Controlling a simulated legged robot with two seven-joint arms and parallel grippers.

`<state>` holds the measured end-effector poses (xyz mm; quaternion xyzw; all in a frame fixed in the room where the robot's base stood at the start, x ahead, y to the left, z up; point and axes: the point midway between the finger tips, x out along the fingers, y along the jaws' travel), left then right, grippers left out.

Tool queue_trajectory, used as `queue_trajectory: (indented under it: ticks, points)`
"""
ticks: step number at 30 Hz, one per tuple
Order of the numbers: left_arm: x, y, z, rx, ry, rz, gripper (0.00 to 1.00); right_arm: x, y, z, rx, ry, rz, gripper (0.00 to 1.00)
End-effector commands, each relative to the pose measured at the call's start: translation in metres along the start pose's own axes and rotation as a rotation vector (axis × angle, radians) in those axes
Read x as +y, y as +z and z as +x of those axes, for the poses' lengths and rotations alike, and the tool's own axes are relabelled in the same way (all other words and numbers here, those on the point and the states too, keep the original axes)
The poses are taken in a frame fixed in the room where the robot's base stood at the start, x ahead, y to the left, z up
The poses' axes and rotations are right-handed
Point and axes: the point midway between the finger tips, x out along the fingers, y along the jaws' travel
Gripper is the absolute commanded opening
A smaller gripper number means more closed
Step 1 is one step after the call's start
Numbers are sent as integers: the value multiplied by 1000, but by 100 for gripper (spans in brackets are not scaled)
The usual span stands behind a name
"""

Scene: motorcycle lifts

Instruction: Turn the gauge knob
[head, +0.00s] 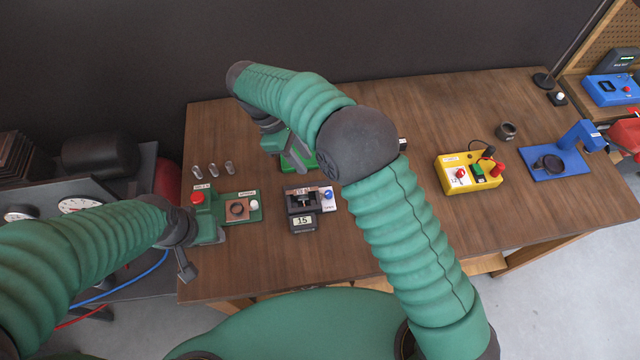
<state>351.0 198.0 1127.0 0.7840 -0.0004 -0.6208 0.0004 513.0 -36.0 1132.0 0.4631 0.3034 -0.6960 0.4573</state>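A small black device (302,222) with a display reading 15 stands near the front left of the wooden table. A blue knob (327,194) sits on a white plate at its right side. I cannot tell whether this is the gauge knob. My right gripper (296,156) is above the table behind the black device, near a green object (308,164), partly hidden by my own arm. Its finger opening is unclear. My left gripper (187,266) hangs at the table's left front edge, apart from the device; its finger opening is also unclear. Round white dials (76,205) show at far left.
A green station (227,207) with a red button stands left of the black device. Several small metal cylinders (213,170) lie behind it. A yellow control box (468,174) and a blue stand (556,163) are to the right. The table's front right is clear.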

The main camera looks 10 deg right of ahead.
Motion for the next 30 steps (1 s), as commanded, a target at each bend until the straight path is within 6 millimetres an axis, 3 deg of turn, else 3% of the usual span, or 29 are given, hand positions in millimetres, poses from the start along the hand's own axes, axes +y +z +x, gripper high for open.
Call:
queue_trajectory:
  ticks: [12, 18, 23, 30]
  points:
    - [0, -7, -30, 0, 0, 0, 52, 2, 6, 105, 0, -7, 3, 30]
    - [0, -10, -40, 0, 0, 0, 52, 1, 3, 143, 1, -4, 4, 30]
    - [0, -10, -42, 0, 0, 0, 52, 1, 2, 155, 3, -2, 5, 30]
    - [0, -10, -41, 0, 0, 0, 52, 2, 2, 156, 4, -2, 5, 28]
